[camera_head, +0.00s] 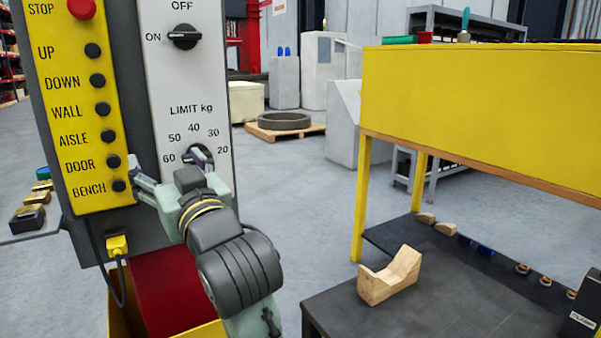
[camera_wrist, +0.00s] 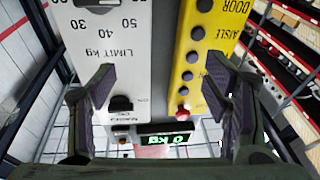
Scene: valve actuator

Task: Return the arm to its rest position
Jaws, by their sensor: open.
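My gripper (camera_head: 172,172) is open and empty in front of the lower part of the control panel (camera_head: 180,75). In the head view one finger is near the BENCH button (camera_head: 119,185). The other finger overlaps the LIMIT kg dial (camera_head: 203,152) and partly hides it; I cannot tell whether it touches. In the wrist view the two fingers of my gripper (camera_wrist: 164,90) stand wide apart with the panel upside down between and beyond them. The ON/OFF switch (camera_head: 184,37) points toward ON. A display (camera_wrist: 165,139) reads 0 kg in green.
A yellow-sided bench (camera_head: 480,110) stands at the right. A wooden cradle block (camera_head: 390,276) sits on the dark surface (camera_head: 440,300) at lower right. A red block-like thing (camera_head: 172,285) is below the panel. Open grey floor (camera_head: 285,190) lies between panel and bench.

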